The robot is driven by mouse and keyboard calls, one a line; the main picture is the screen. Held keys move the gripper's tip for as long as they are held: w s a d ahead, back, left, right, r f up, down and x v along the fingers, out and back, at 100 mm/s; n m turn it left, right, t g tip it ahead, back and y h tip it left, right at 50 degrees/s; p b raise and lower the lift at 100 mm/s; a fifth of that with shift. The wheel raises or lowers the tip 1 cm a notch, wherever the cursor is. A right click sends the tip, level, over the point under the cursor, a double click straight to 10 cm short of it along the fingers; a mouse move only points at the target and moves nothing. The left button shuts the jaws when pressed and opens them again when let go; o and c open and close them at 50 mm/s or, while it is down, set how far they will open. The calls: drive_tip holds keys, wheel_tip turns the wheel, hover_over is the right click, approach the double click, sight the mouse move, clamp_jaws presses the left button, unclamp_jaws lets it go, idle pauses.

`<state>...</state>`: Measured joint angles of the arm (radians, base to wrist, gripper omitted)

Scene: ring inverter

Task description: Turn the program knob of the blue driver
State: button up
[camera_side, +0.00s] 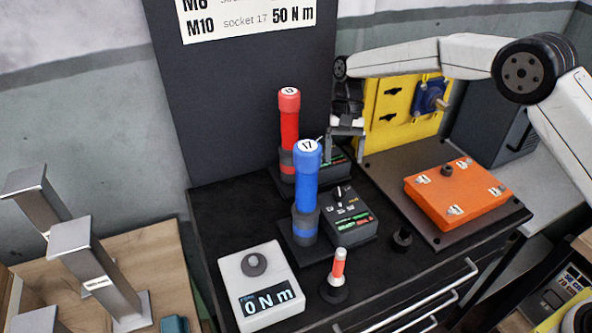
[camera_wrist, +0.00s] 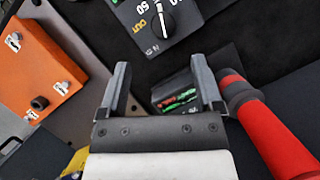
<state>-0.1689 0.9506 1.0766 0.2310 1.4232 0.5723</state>
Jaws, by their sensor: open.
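The blue driver (camera_side: 306,188), marked 17, stands upright in its dock in the side view. Beside it is its dark control box (camera_side: 350,224) with the program knob (camera_side: 338,194), a white line and a lit display. In the wrist view a knob with a white line (camera_wrist: 163,23) lies near the top edge, beyond my fingertips, and appears to be this one; the blue driver is not in that view. My gripper (camera_side: 338,150) is open and empty. It is behind the blue driver, over the red driver's box (camera_side: 338,162), whose display (camera_wrist: 179,97) shows between my fingers (camera_wrist: 163,75).
The red driver (camera_side: 289,120) stands close to my gripper, right of it in the wrist view (camera_wrist: 270,125). An orange plate (camera_side: 455,194) lies right. A torque meter (camera_side: 258,284) reading 0 Nm and a small red-white tool (camera_side: 338,268) stand in front.

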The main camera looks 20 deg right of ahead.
sight(340, 191)
drive_tip(key=shift+w+a, duration=0.1)
drive_tip(key=shift+a, duration=0.1)
drive_tip(key=shift+f, duration=0.2)
drive_tip(key=shift+x, duration=3.8)
drive_tip(key=shift+r, duration=0.1)
clamp_jaws()
